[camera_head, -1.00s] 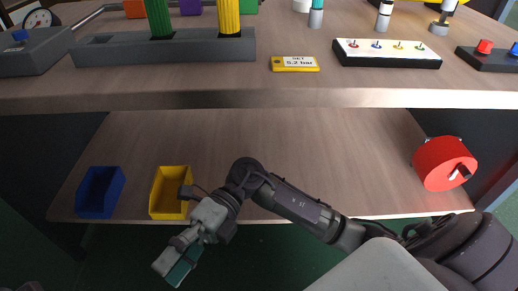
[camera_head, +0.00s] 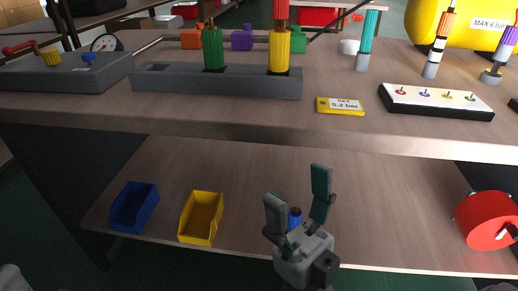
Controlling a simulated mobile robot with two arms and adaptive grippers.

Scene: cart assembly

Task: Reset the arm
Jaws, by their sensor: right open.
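My right gripper (camera_head: 296,190) is in front of the lower shelf (camera_head: 375,220), right of the yellow bin. Its two teal-tipped fingers point up and are spread open. A small blue piece with a brown top (camera_head: 295,217) shows between the fingers; I cannot tell whether it is part of the gripper or a thing behind it. Most of my right arm is out of the picture.
A blue bin (camera_head: 134,207) and a yellow bin (camera_head: 201,218) stand on the lower shelf's left. A red reel (camera_head: 485,220) is at its right. The upper shelf's edge (camera_head: 250,125) overhangs; it bears a grey block (camera_head: 215,82), a yellow label plate (camera_head: 340,106) and a white board (camera_head: 435,100).

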